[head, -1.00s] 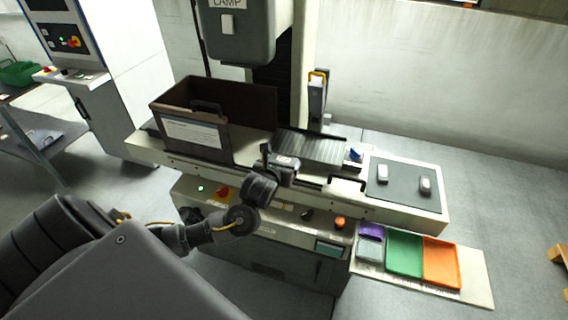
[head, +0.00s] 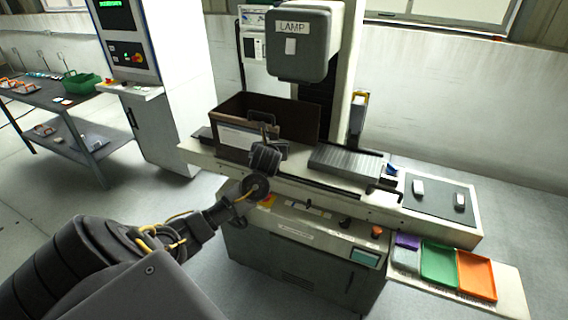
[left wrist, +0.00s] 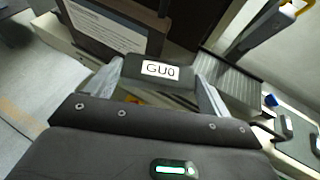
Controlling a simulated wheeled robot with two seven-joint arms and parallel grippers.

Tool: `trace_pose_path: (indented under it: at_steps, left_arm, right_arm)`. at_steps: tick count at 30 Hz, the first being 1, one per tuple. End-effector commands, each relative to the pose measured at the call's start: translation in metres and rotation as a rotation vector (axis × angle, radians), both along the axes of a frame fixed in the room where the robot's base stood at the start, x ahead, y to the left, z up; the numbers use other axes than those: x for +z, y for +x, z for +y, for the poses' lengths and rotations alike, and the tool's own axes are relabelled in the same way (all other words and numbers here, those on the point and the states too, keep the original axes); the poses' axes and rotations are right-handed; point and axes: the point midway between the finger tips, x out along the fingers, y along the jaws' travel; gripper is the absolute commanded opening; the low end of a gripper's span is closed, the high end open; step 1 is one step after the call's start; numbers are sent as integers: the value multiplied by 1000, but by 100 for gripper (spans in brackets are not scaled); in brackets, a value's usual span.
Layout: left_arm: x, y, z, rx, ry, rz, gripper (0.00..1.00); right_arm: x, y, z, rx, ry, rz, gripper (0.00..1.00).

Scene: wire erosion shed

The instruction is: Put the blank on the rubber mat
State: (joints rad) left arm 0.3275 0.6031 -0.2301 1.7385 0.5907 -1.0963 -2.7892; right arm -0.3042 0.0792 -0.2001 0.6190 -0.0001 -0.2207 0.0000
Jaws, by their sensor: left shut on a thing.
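My left gripper (head: 271,136) is shut on the blank, a dark grey block with a white label reading "GU0". The blank (left wrist: 143,80) shows between the two fingers in the left wrist view. In the head view the gripper is in front of the brown box, and the blank is hard to make out. The dark rubber mat (head: 437,203) lies on the right end of the machine bed, well to the right of the gripper. Two light-topped pieces (head: 418,188) (head: 460,201) stand apart on it. My right gripper is not in view.
The open brown box (head: 307,111) stands on the bed behind the gripper. A ribbed grey plate (head: 345,161) lies between box and mat. The lamp head (head: 303,45) hangs above. Green (head: 438,263) and orange (head: 477,276) trays sit below the mat. Mat space between the pieces is free.

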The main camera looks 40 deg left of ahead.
Motion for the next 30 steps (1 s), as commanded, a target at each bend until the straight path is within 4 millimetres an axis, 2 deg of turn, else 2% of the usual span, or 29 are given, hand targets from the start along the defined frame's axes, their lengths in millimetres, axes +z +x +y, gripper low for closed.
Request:
trace_pose_path:
  at_steps: [1, 9, 16, 19, 23, 26, 30]
  left_arm:
    - [7, 2, 14, 28, 1, -5, 42]
    - [31, 5, 82, 170, 3, -5, 42]
    - [41, 3, 132, 285, 7, -1, 42]
    - [39, 4, 135, 301, 8, -1, 42]
    - [32, 7, 128, 298, 8, 0, 42]
    - [25, 10, 114, 278, 7, -1, 42]
    - [14, 13, 85, 232, 6, -2, 42]
  right_arm:
    - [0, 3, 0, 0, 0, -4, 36]
    - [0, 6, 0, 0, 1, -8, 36]
    - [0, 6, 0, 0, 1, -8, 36]
    - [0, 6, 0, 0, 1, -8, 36]
    - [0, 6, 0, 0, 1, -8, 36]
    - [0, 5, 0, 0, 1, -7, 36]
    - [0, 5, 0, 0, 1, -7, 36]
